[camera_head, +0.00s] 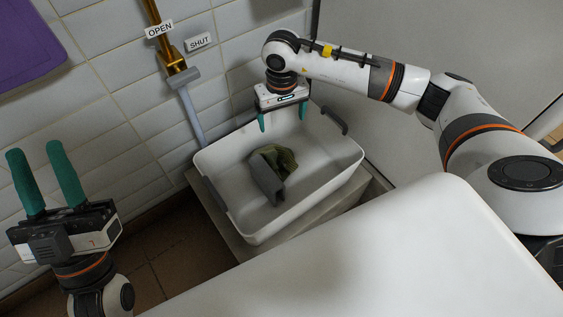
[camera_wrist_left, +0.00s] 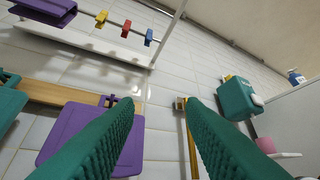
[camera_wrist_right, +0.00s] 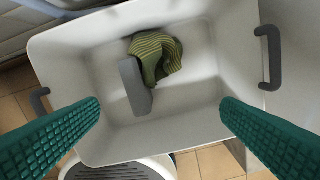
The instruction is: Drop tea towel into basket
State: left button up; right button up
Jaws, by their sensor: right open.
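The tea towel (camera_head: 286,158), green with darker stripes, lies crumpled on the floor of the white basket (camera_head: 325,186). In the right wrist view the towel (camera_wrist_right: 158,50) is inside the basket (camera_wrist_right: 205,120), near its far wall. A grey piece (camera_wrist_right: 134,88) lies against the towel; I cannot tell whether it is part of it. My right gripper (camera_head: 282,119) is open and empty, pointing down over the basket's far side, apart from the towel. My left gripper (camera_head: 37,153) is open and empty, pointing up at the left, away from the basket.
The basket has dark grey handles (camera_head: 334,120) and stands on a low grey support (camera_head: 236,240) by the tiled wall. A white surface (camera_head: 370,265) fills the front. A brass pipe (camera_head: 165,50) with OPEN and SHUT labels runs down the wall behind.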

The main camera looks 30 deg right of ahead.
pick_arm(q)
jog(key=shift+w+f, duration=0.1)
jog(key=w+f+g+y+p, duration=0.3)
jog(key=w+f+g, duration=0.2)
jog(key=f+g, duration=0.3)
jog(key=shift+f, duration=0.8)
pick_arm(e)
notch_tip(320, 180, up, 12)
pick_arm(q)
jog(key=shift+a, duration=0.1)
pick_arm(e)
jog(key=shift+a, duration=0.1)
